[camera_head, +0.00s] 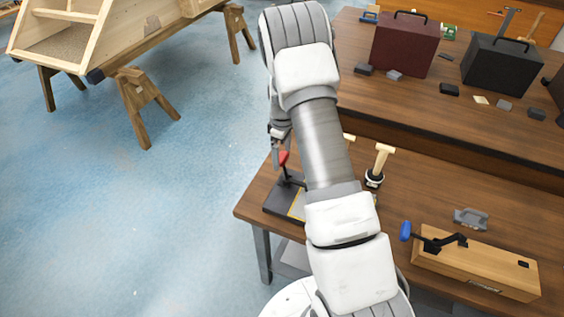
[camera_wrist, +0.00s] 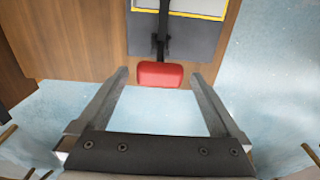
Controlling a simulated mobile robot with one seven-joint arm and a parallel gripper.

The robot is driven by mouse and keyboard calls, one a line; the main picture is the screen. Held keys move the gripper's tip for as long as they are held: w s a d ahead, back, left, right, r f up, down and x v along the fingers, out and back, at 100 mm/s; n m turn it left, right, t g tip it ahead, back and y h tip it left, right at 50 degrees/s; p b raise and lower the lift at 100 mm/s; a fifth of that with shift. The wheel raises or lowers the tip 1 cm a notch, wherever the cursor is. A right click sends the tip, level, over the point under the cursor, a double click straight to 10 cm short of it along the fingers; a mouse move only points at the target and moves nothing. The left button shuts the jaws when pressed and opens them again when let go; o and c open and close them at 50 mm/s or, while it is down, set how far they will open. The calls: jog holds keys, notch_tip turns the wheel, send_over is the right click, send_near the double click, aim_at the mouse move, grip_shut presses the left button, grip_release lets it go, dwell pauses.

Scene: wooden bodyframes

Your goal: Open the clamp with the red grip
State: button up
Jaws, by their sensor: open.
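The clamp with the red grip (camera_head: 284,157) stands on a dark base plate (camera_head: 276,201) at the left end of the lower workbench. My arm hides part of it in the head view. In the wrist view the red grip (camera_wrist: 160,75) lies ahead of my gripper (camera_wrist: 160,82), centred between the fingertips and close to them. The dark lever (camera_wrist: 162,35) runs from the grip up to the grey plate with a yellow border. My gripper is open and holds nothing. Whether the fingers touch the grip cannot be told.
A wooden block (camera_head: 475,268) with a blue-gripped clamp (camera_head: 406,230) sits at the right of the bench. A wooden-handled tool (camera_head: 380,165) stands upright near my arm. Cases (camera_head: 405,45) stand on the raised shelf.

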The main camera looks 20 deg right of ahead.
jog(key=shift+f+p, duration=0.3)
jog(key=shift+f, duration=2.25)
grip_shut()
